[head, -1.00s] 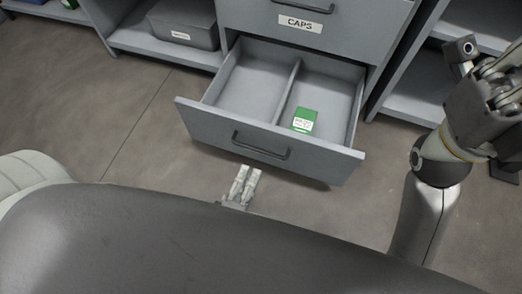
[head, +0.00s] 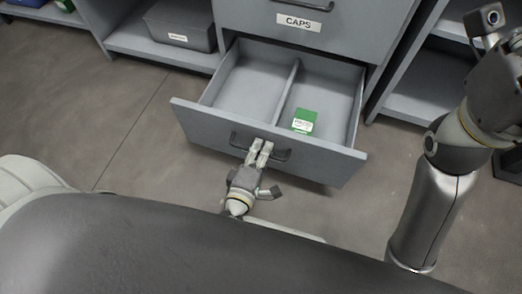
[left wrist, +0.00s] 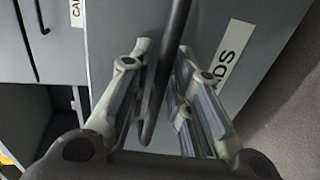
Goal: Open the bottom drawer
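The bottom drawer (head: 205,122) stands pulled well out below the drawer labelled CAPS. Its dark bar handle (head: 283,154) is on the front panel. My left gripper (head: 260,147) is at this handle, reaching from the near side. In the left wrist view, the handle (left wrist: 178,30) runs between the two spread fingers of my left gripper (left wrist: 165,85). A label ending in "DS" (left wrist: 237,50) is partly hidden by a finger. My right arm (head: 435,200) is at the right; its fingertips are out of frame.
A divider splits the drawer; a green box with a white label (head: 304,120) lies in its right compartment. The CAPS drawer (head: 350,30) above is shut. Open shelves stand on both sides, with a grey bin (head: 180,25) at left. The floor in front is clear.

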